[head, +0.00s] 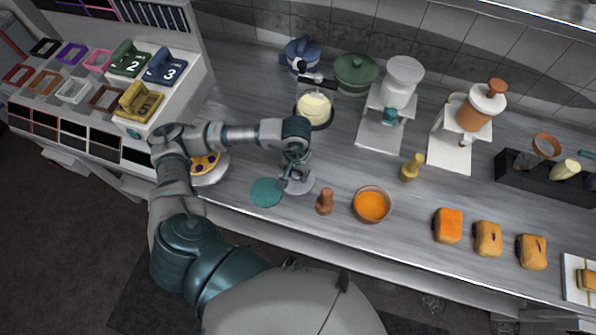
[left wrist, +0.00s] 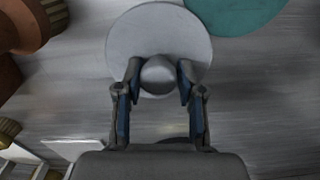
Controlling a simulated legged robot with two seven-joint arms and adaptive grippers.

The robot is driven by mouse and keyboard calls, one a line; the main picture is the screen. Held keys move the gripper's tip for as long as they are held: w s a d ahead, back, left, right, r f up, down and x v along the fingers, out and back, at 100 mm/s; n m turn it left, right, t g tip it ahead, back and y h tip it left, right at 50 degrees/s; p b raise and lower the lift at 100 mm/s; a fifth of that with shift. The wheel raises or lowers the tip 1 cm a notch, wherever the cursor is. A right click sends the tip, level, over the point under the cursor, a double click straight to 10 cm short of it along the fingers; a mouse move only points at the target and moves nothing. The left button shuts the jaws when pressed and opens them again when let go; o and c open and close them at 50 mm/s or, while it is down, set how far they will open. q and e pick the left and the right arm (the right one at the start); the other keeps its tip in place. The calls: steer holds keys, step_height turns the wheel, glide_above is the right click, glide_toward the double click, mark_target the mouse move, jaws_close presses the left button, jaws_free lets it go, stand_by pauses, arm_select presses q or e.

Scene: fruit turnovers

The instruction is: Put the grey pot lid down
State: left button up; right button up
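The grey pot lid (head: 300,187) is a round, flat disc close over the counter, beside a teal round mat (head: 266,192). I cannot tell whether its underside touches the counter. In the left wrist view the lid (left wrist: 197,45) shows with its round knob (left wrist: 158,75) between the fingers, and the teal mat (left wrist: 235,12) lies close by. My left gripper (head: 294,174) points down over the lid; in the left wrist view its fingertips (left wrist: 159,72) press on both sides of the knob. An uncovered pot (head: 314,108) with creamy contents stands behind. My right gripper is not in view.
A brown pepper mill (head: 324,202) and an orange bowl (head: 371,205) stand right of the lid. A pie plate (head: 207,168) lies left, partly behind my arm. Several pastries (head: 488,238) line the right front. A green pot (head: 356,72) stands at the back.

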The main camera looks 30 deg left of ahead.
mark_target(296, 171)
arm_select(q)
steer(key=shift+o, duration=0.8)
steer(key=shift+a, duration=0.15)
steer(key=shift+a+f, duration=0.1)
steer(key=shift+a, duration=0.15)
steer(key=shift+d, duration=0.15)
steer(key=r, duration=0.5)
steer(key=shift+w+d, duration=0.1)
steer(key=shift+d, duration=0.15)
step_height(296, 171, up, 7)
steer(key=shift+a+r, duration=0.15)
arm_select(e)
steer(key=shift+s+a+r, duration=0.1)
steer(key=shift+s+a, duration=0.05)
